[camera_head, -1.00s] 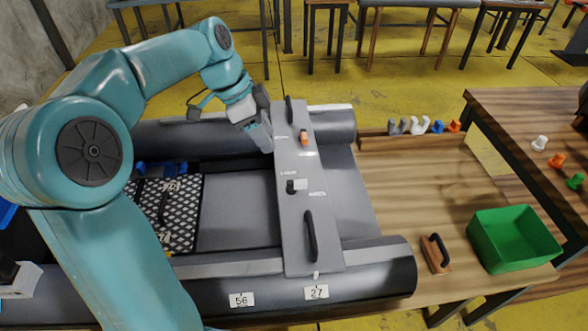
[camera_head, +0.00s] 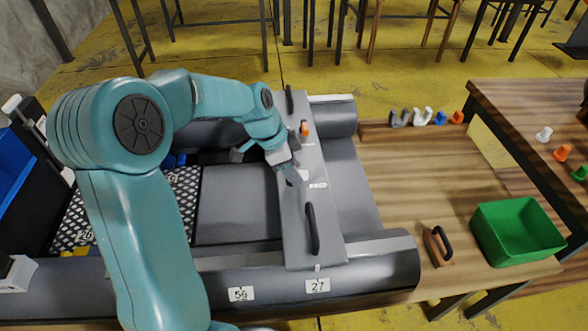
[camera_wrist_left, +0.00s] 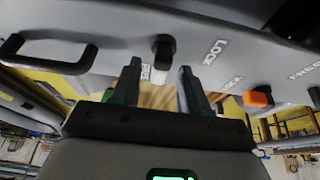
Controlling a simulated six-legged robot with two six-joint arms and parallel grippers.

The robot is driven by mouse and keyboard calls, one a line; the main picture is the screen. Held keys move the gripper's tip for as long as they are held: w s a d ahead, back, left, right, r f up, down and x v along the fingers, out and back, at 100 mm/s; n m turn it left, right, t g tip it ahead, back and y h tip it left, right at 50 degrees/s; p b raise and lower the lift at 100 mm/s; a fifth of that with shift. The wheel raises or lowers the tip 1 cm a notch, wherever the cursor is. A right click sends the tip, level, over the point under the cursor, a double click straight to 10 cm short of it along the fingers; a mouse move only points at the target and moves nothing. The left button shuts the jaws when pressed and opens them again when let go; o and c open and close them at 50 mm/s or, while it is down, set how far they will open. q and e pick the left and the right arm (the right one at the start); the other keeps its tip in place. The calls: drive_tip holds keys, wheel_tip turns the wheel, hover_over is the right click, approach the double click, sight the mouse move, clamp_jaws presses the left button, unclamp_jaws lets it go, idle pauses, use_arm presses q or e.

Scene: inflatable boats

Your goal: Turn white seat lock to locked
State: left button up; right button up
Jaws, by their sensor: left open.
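The white seat lock (camera_wrist_left: 161,74) shows in the left wrist view as a short white lever on a black pivot, on the grey seat (camera_head: 293,228) of the boat. The lever points down between my left gripper's fingers. My left gripper (camera_wrist_left: 160,74) is open, one finger on each side of the lever; contact cannot be told. In the head view my left gripper (camera_head: 298,178) hides most of the lock. My right gripper is not in view.
An orange lock (camera_head: 304,128) sits farther along the seat, and black handles (camera_head: 312,229) stand at both ends.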

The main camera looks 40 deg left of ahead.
use_arm(q)
drive_tip(key=shift+w+d+f, duration=0.1)
drive_tip(key=shift+w+f, duration=0.05)
drive_tip(key=shift+f, duration=0.2)
clamp_jaws()
